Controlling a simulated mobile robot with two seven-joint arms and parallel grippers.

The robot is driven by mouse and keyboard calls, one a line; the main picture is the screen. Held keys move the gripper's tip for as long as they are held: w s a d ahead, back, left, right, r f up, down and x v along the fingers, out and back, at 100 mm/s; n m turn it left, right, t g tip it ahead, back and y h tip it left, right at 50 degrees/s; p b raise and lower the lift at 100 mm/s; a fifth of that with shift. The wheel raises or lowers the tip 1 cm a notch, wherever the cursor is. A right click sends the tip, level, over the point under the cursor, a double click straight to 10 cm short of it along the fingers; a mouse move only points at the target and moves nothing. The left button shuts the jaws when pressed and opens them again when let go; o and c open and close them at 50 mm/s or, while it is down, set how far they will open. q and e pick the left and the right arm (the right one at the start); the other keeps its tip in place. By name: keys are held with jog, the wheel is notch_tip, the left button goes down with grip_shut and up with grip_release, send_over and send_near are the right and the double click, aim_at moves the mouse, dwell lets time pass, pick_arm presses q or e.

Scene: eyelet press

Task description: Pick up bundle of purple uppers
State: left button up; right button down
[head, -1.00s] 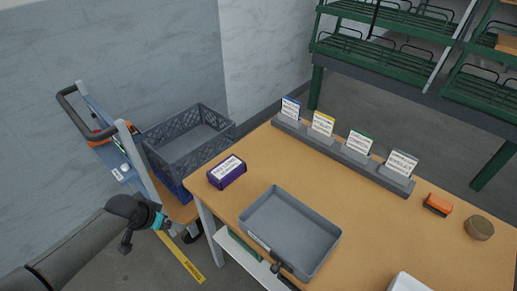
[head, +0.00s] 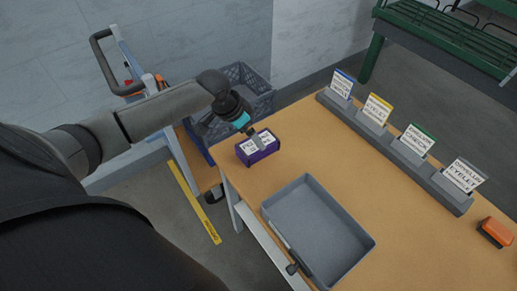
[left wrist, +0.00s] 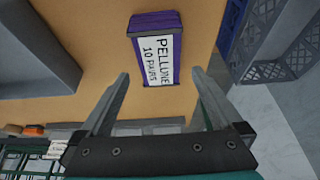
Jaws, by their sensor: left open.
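The bundle of purple uppers (head: 263,154) is a small purple block with a white label, lying on the wooden table near its left corner. My left gripper (head: 250,131) is just above and behind it in the head view, and its fingertips are partly hidden there. In the left wrist view the bundle (left wrist: 155,22) shows its label, reading "PELLUNE 10 PAIRS". The two open fingers of my left gripper (left wrist: 159,73) point toward it, one on each side of its near end. Nothing is held. My right gripper is not in view.
An empty grey tray (head: 343,232) lies on the table right of the bundle. A row of label holders (head: 405,153) lines the back edge, with an orange item (head: 495,232) at right. A grey crate (head: 258,88) stands beyond the table's left side.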

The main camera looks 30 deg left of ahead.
pick_arm(q)
jog(key=b+x, duration=0.2)
jog(key=x, duration=0.4)
jog(key=shift+w+d+f, duration=0.1)
jog(key=shift+d+f, duration=0.05)
jog(key=shift+f, duration=0.05)
jog(key=c, duration=1.5)
jog(key=shift+r, duration=0.1)
